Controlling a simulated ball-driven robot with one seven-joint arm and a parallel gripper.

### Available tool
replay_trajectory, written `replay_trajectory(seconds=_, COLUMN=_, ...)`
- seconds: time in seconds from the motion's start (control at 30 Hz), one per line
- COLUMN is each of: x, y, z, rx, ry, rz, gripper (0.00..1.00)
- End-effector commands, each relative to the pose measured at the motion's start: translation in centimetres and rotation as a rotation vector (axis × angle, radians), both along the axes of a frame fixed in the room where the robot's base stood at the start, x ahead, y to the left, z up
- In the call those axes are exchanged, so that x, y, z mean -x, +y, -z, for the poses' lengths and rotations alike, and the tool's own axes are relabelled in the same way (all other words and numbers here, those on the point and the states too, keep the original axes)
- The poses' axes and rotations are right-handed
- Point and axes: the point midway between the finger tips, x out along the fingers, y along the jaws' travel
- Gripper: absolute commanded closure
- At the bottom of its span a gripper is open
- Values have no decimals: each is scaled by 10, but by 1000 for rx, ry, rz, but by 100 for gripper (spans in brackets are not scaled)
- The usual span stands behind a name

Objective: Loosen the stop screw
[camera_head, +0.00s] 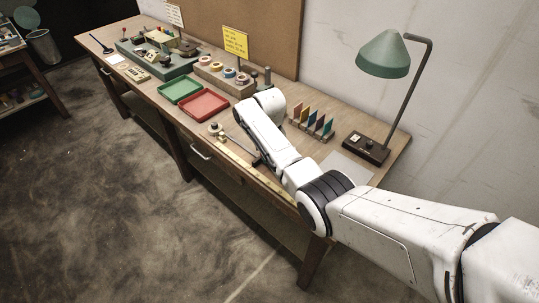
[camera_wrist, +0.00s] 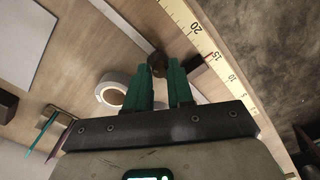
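In the wrist view my gripper (camera_wrist: 163,72) has two teal fingers standing apart, with a clear gap between them. A dark round knob (camera_wrist: 158,62), which looks like the stop screw, shows at the fingertips, partly covered by the left finger. It lies beside a yellow ruler (camera_wrist: 196,38); I cannot tell whether the fingers touch it. In the head view my arm reaches over the bench and hides most of the gripper. The yellow ruler (camera_head: 236,155) runs along the bench's front edge there.
A tape roll (camera_wrist: 112,90) lies left of the fingers in the wrist view. The bench also holds a green tray (camera_head: 180,90), a red tray (camera_head: 203,105), a rack of coloured cards (camera_head: 312,122) and a lamp (camera_head: 385,55). A brown board stands behind.

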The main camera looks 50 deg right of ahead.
Motion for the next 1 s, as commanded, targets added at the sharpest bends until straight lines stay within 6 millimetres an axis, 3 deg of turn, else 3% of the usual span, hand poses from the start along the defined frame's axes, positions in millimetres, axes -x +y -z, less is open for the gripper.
replay_trajectory(seconds=0.2, x=0, y=0, z=0, rx=-1, ry=1, rz=0, gripper=57)
replay_trajectory(seconds=0.53, x=0, y=0, z=-5, rx=1, ry=-1, rz=-1, gripper=57)
replay_trajectory(seconds=1.0, x=-1, y=0, z=-85, rx=0, ry=-2, rz=0, gripper=57)
